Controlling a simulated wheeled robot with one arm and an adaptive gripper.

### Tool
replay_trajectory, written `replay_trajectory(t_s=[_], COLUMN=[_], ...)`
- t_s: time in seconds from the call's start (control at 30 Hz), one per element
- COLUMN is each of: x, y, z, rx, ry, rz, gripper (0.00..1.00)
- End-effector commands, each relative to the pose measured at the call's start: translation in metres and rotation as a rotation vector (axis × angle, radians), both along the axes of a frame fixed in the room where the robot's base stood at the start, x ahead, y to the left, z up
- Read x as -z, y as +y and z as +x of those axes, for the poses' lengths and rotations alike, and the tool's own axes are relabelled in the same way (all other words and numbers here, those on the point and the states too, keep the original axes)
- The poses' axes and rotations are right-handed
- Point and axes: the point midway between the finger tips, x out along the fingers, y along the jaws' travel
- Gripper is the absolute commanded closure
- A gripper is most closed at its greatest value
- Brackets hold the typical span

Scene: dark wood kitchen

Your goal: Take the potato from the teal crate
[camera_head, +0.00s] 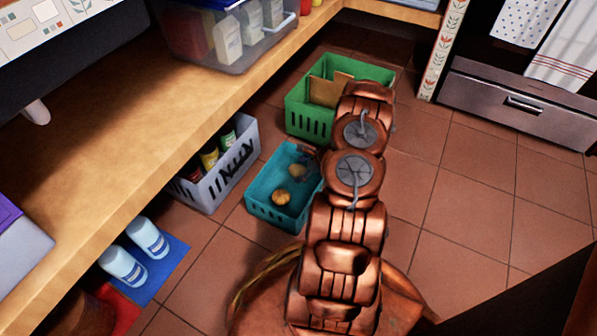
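The teal crate (268,214) sits on the tiled floor near the middle of the view. In it lie a tan, roundish item that looks like the potato (298,171), toward the back right, and an orange-brown round item (281,197), perhaps an onion, nearer the front. My copper arm reaches down to the crate's right side and covers part of it. My gripper (309,155) shows only as a small dark shape at the crate's back right, close to the potato. Its fingers are mostly hidden, and I cannot tell whether they touch the potato.
A green crate (298,118) with cardboard stands behind the teal one. A grey crate (210,190) with bottles or cans is close on the left, by a wooden shelf (120,120). Open floor lies right of my arm, before an oven drawer (510,105).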

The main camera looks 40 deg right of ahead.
Motion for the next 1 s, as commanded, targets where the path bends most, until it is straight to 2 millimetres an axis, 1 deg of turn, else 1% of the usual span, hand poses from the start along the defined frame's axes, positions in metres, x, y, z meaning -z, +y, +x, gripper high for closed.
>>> replay_trajectory(t_s=[0.03,0.07,0.6,0.87,0.97,1.0], x=[0.0,0.0,0.0,-0.003,-0.013,-0.019], y=[0.0,0.0,0.0,0.0,0.0,0.0], z=[0.0,0.0,0.0,0.0,0.001,0.001], rx=[0.0,0.0,0.0,0.0,-0.001,-0.002], ry=[0.0,0.0,0.0,0.0,0.0,-0.001], rz=[0.0,0.0,0.0,0.0,-0.001,-0.002], gripper=[0.22,0.25,0.81,0.81,0.81,0.81])
